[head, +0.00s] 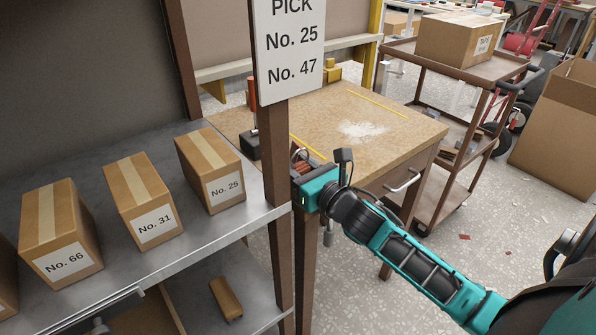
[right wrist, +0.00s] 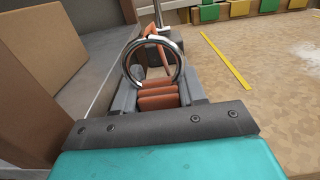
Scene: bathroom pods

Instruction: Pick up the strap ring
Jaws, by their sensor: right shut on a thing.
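The strap ring (right wrist: 182,64) is a shiny metal ring standing upright in the right wrist view, with folded orange strap (right wrist: 158,95) below it. My right gripper (right wrist: 156,88) is shut on the strap ring, with its dark fingers on either side of the orange strap. In the head view my right gripper (head: 303,162) is beside the shelf post, at the near left side of the wooden workbench.
A shelf post (head: 276,180) with a pick sign (head: 290,45) stands just left of my right gripper. Boxes marked No. 66 (head: 62,235), No. 31 (head: 143,200) and No. 25 (head: 209,172) stand on the metal shelf. The workbench top (head: 400,130) is mostly clear. A cart (head: 400,60) stands behind.

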